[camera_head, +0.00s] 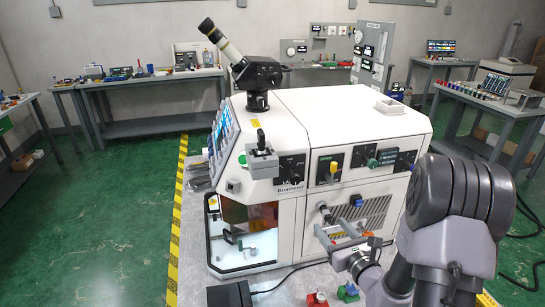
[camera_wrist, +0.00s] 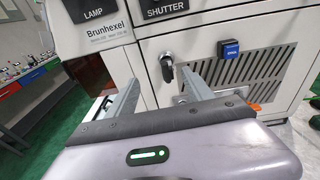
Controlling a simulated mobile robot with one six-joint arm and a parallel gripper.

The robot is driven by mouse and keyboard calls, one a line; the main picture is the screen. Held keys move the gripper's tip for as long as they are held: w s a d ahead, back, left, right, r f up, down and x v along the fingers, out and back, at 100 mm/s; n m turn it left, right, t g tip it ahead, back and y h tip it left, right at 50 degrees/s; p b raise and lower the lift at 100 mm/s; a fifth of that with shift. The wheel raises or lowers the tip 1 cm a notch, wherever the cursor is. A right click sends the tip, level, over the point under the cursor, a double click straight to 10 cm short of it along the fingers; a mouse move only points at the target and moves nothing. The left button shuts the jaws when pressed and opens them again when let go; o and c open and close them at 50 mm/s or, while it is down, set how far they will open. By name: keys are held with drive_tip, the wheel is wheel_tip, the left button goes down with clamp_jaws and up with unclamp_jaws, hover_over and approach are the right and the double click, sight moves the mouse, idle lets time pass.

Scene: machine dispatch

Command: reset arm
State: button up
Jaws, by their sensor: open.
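My gripper (camera_head: 345,238) is in front of the lower front panel of the white machine (camera_head: 340,115) in the head view. In the wrist view my gripper (camera_wrist: 160,88) has its two grey fingers spread apart with nothing between them, pointing toward the machine's front. Whether a finger touches the panel cannot be told. My arm reaches in from the lower right of the head view and hides part of the machine's right side.
A black box (camera_head: 229,295) with a cable is at the front left. An eyepiece (camera_head: 222,39) rises from the machine top. Benches line the back; green floor is clear at left.

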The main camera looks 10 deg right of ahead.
drive_tip(key=a+r+n+g+y, duration=0.2)
drive_tip(key=a+r+n+y, duration=0.55)
drive_tip(key=a, duration=0.45)
drive_tip(key=s+a+r+n+g+y, duration=0.2)
drive_tip(key=s+a+r+n+g, duration=0.1)
drive_tip(key=s+a+n+g, duration=0.25)
drive_tip(key=s+a+r+n+g+y, duration=0.1)
drive_tip(key=s+a+r+n+g, duration=0.1)
drive_tip(key=s+a+n, duration=0.35)
drive_tip(key=s+a+n+g+h, duration=0.25)
drive_tip(key=s+n+h, duration=0.35)
drive_tip(key=s+n, duration=0.5)
drive_tip(key=s+d+r+n+t+h, duration=0.2)
drive_tip(key=s+d+r+t+h, duration=0.15)
drive_tip(key=d+r, duration=0.2)
wheel_tip(320, 180, down, 12)
drive_tip(key=s+g+b, duration=0.1)
drive_tip(key=g+b, duration=0.1)
drive_tip(key=b, duration=0.5)
drive_tip(key=shift+s+d+m+b, duration=0.3)
drive_tip(key=shift+s+d+m, duration=0.05)
drive_tip(key=shift+s+m, duration=0.1)
